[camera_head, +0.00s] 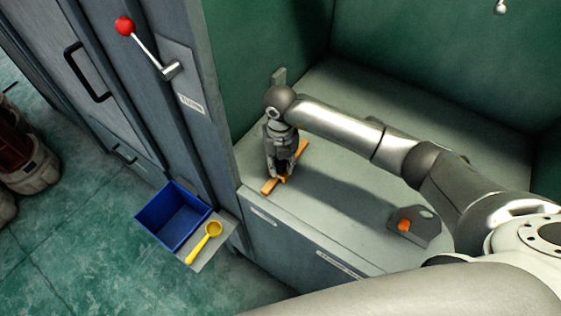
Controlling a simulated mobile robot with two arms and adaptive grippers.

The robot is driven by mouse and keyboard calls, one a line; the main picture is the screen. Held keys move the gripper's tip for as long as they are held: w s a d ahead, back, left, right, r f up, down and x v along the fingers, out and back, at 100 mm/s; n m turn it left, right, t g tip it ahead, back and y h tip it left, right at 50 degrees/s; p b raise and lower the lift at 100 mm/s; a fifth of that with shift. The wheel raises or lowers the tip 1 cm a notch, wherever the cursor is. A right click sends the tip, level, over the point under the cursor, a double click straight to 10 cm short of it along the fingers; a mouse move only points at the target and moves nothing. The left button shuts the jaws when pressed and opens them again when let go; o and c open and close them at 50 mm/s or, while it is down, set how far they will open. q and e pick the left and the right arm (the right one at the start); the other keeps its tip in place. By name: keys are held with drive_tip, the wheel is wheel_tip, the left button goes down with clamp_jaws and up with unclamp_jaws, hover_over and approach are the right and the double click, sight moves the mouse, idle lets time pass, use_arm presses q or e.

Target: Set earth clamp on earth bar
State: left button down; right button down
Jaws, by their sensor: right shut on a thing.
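The earth bar (268,187) is a copper-orange strip lying at a slant near the left front edge of the grey cabinet ledge. My right gripper (282,174) points down over the middle of the bar and is shut on a small orange-yellow piece, which appears to be the earth clamp (283,179). The gripper fingers hide most of the clamp. I cannot tell whether the clamp sits around the bar or only touches it. My left gripper is not in view.
A dark grey block with an orange part (404,225) stands on the ledge at right. A blue bin (152,213) and a yellow scoop (205,242) are on a small shelf at left. A red-knobbed lever (125,26) projects from the cabinet. The ledge between bar and block is clear.

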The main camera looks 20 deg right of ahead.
drive_tip(key=c, duration=1.1)
unclamp_jaws()
wheel_tip(320, 180, up, 12)
